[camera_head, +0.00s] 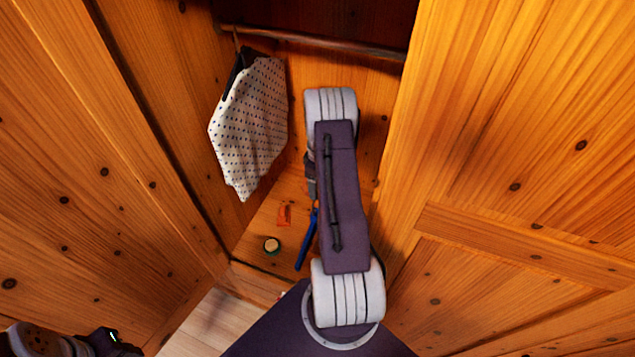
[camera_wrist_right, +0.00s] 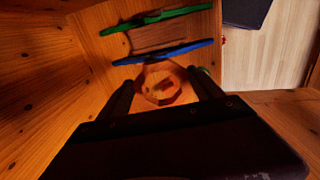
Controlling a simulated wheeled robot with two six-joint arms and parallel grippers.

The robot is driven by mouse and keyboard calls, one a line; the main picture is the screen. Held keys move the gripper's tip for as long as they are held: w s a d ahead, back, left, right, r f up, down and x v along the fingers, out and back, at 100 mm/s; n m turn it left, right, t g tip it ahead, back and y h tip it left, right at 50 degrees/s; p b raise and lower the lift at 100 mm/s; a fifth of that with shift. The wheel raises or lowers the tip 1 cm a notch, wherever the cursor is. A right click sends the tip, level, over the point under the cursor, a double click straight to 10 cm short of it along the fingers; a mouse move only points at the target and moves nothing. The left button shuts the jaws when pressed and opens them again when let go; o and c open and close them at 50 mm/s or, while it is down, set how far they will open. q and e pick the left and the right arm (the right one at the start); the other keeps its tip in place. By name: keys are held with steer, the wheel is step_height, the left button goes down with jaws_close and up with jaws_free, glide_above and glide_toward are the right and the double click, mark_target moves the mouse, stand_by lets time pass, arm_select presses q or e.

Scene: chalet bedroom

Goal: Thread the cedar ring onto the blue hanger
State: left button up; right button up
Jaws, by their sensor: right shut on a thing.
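The cedar ring (camera_wrist_right: 180,78), a pale wooden octagon, sits between the fingertips of my right gripper (camera_wrist_right: 163,82) in the right wrist view. The gripper is shut on it. The blue hanger (camera_wrist_right: 165,52) lies just beyond the ring in that view; I cannot tell whether they touch. In the head view the blue hanger (camera_head: 307,240) shows as a slanted bar left of my right arm. That arm hides the ring and most of the right gripper there. My left gripper (camera_head: 118,342) is at the bottom left edge, only partly visible, its jaws unclear.
A green hanger (camera_wrist_right: 160,18) runs beyond the blue one. A dotted cloth (camera_head: 250,125) hangs at the left from the wooden rail (camera_head: 315,42). Wooden panels close in both sides.

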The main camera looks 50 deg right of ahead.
steer(key=shift+f+b, duration=3.55)
steer(key=shift+f, duration=1.55)
steer(key=o, duration=1.4)
step_height(320, 180, up, 9)
steer(key=shift+r+b, duration=0.1)
steer(key=shift+b, duration=0.45)
